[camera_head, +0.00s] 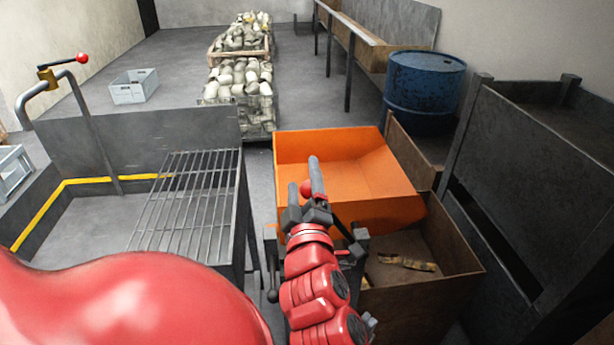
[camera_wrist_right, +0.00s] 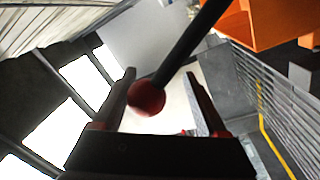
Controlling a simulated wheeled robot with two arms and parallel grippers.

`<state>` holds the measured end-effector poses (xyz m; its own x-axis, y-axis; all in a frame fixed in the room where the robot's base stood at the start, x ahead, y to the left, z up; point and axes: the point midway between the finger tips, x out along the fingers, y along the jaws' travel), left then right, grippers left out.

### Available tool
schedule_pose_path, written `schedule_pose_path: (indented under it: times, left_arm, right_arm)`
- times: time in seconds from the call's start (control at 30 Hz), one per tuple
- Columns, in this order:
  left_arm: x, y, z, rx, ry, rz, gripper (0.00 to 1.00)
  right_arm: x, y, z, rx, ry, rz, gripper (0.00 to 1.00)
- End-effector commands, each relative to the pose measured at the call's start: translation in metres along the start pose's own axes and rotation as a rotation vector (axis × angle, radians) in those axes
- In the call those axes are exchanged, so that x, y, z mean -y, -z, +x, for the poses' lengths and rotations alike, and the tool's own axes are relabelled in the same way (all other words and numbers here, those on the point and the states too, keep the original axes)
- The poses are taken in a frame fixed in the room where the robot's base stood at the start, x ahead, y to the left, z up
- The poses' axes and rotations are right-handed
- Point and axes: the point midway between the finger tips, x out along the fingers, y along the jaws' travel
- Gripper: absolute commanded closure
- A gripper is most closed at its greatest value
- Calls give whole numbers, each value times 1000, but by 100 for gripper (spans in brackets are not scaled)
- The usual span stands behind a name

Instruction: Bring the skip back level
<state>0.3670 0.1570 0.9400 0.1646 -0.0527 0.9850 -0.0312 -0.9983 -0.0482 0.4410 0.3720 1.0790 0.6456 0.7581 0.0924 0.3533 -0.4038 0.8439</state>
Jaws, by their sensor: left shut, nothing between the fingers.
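The orange skip (camera_head: 335,160) is in the middle of the head view. It appears tilted, its near right corner low over an open brown bin; its near side is partly hidden by my arm. Its corner shows in the right wrist view (camera_wrist_right: 275,22). A dark lever (camera_wrist_right: 190,48) ends in a red ball knob (camera_wrist_right: 147,98), also seen in the head view (camera_head: 307,188). My right gripper (camera_head: 305,180) is open around the knob. In the right wrist view its fingers (camera_wrist_right: 158,98) stand either side of the knob, with a gap at the right finger. My left gripper is not visible.
The brown bin (camera_head: 455,275) holds a rusty scrap piece (camera_head: 407,262). A wire rack (camera_head: 185,200) stands left of the skip. A blue drum (camera_head: 425,85) and dark steel frame (camera_head: 550,170) crowd the right. Another red-knobbed handle (camera_head: 82,58) is at upper left.

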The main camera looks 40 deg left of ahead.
Motion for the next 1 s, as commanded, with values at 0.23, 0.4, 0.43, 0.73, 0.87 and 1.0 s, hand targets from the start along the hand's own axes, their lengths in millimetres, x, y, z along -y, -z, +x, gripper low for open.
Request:
schedule_pose_path:
  times: [0.23,0.4,0.43,0.73,0.87,1.0]
  left_arm:
    - [0,0,0,0,0,0,100]
    - [0,0,0,0,0,0,100]
    - [0,0,-1,0,0,0,100]
    - [0,-1,-6,0,0,0,100]
    - [1,4,21,-1,0,0,100]
    - [2,8,47,0,0,0,100]
  right_arm:
    - [-3,0,0,1,-5,-1,26]
    - [-3,-1,-5,2,-7,-2,26]
    - [-3,-1,-7,2,-7,-3,26]
    - [-2,-1,-56,-1,-8,-2,26]
    - [-7,4,-75,0,1,-2,26]
    - [-9,7,-91,-2,3,6,26]
